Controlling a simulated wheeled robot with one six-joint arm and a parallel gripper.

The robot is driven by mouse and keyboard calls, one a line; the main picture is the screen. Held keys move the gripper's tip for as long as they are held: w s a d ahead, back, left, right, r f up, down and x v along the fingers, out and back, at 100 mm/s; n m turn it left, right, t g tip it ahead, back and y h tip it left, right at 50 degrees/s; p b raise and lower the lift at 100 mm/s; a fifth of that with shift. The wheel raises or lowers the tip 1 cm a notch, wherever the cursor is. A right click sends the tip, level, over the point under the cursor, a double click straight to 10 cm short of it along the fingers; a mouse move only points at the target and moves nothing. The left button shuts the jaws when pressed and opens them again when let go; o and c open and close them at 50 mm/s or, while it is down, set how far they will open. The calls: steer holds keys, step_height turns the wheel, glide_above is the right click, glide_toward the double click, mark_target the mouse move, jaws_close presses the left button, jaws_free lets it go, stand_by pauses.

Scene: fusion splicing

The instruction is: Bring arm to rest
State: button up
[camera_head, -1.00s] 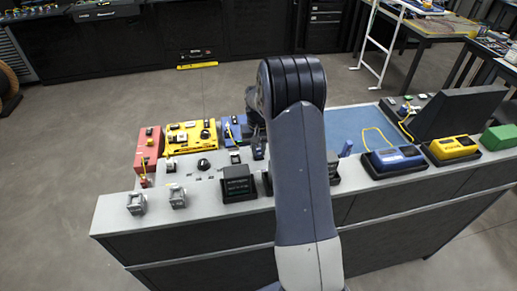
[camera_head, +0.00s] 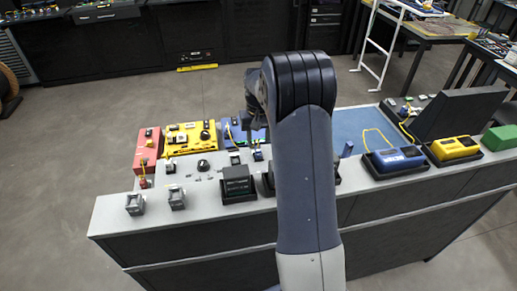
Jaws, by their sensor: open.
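My arm rises from the bottom middle of the head view and bends away from me at its dark ribbed joint. My gripper (camera_head: 252,118) shows as a dark shape just left of that joint, over the blue device (camera_head: 234,134) at the back of the workbench (camera_head: 111,212). The gripper is small and partly hidden behind the arm. I see nothing held in it, and its jaws are open.
A red device (camera_head: 149,146) and a yellow device (camera_head: 187,137) stand left of the arm. Grey clamps (camera_head: 135,203) and a black box (camera_head: 238,184) are along the front. Right are a blue mat (camera_head: 362,122), a blue case (camera_head: 396,160), a yellow case (camera_head: 454,148) and a dark sloped panel (camera_head: 458,112).

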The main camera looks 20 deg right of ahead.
mark_target(259, 150)
step_height(259, 150, up, 5)
steer(key=shift+r, duration=0.2)
steer(key=shift+f, duration=0.1)
step_height(259, 150, down, 10)
steer(key=shift+p, duration=0.85)
